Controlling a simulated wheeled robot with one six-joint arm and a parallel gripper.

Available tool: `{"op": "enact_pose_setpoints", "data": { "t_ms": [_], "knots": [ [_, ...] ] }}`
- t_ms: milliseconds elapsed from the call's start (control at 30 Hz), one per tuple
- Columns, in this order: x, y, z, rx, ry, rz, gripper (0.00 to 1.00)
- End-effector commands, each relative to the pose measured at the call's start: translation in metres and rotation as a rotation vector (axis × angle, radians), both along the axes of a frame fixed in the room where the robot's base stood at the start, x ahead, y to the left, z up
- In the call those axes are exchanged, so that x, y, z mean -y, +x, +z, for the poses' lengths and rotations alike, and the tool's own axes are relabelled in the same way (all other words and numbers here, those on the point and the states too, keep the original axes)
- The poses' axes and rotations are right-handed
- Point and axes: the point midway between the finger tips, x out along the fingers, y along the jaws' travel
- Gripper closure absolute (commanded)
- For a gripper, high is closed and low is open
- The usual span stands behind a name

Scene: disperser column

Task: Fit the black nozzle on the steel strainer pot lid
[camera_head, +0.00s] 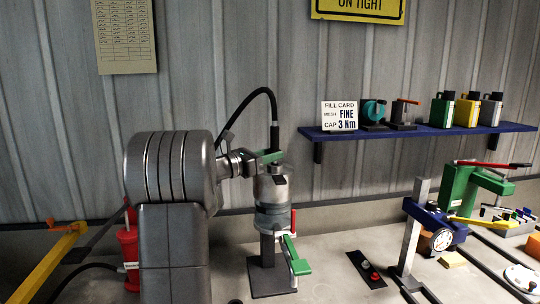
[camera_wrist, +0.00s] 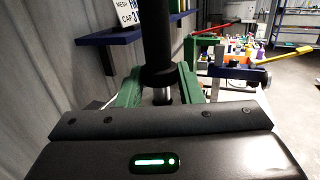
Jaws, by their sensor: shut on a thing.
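The black nozzle (camera_head: 275,137) hangs upright at the end of a black hose that arches over my arm. My gripper (camera_head: 270,157) has green fingers, and they are shut around the nozzle's lower part. The wrist view shows the nozzle (camera_wrist: 157,50) between the green fingers, with a short steel piece (camera_wrist: 162,96) under it. The steel strainer pot (camera_head: 272,190) stands upright on its stand directly below my gripper. Its lid (camera_head: 283,169) is partly hidden by my gripper, so I cannot tell whether the nozzle touches it.
A green-handled lever (camera_head: 297,255) and a red handle (camera_head: 294,219) are at the pot's right side. A small black panel with a red knob (camera_head: 374,277) lies to the right. A blue shelf (camera_head: 420,131) is on the wall.

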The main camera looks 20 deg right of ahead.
Motion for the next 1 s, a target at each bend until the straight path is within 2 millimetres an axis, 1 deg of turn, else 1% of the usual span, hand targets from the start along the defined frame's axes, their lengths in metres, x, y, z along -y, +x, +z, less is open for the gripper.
{"op": "enact_pose_setpoints", "data": {
  "t_ms": [900,933,1000],
  "knots": [
    [0.000,0.000,-0.024,0.000,-0.001,0.000,1.00],
    [0.000,0.000,-0.023,0.001,-0.001,0.000,0.65],
    [0.000,0.000,-0.023,0.000,0.000,0.000,0.51]
  ]
}}
